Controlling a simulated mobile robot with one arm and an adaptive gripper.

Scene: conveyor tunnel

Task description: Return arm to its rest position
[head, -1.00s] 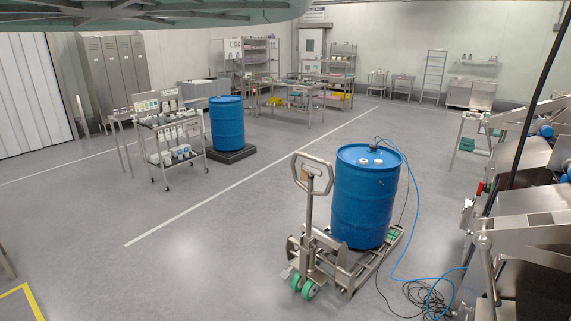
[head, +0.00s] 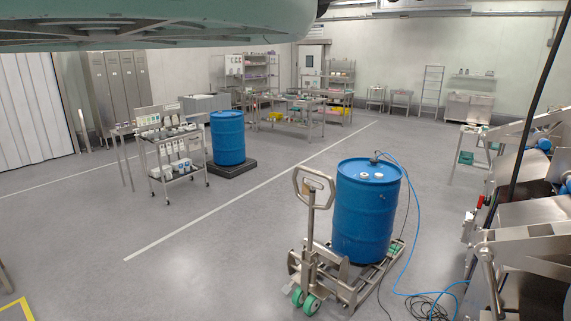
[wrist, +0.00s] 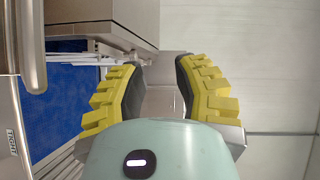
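My gripper (wrist: 159,66) shows in the wrist view, with two yellow ribbed fingers and dark inner pads. The fingers stand apart with nothing between them, so it is open and empty. It points toward a grey metal housing and a pale wall. In the head view my gripper is not visible.
A blue drum (head: 366,215) stands on a pallet jack (head: 318,250) at centre right, with hoses trailing to the floor. Steel machinery (head: 530,215) fills the right edge. A cart (head: 176,145) and another blue drum (head: 228,138) stand farther back. The floor at left centre is clear. In the wrist view, a blue surface (wrist: 75,92) lies left of the fingers.

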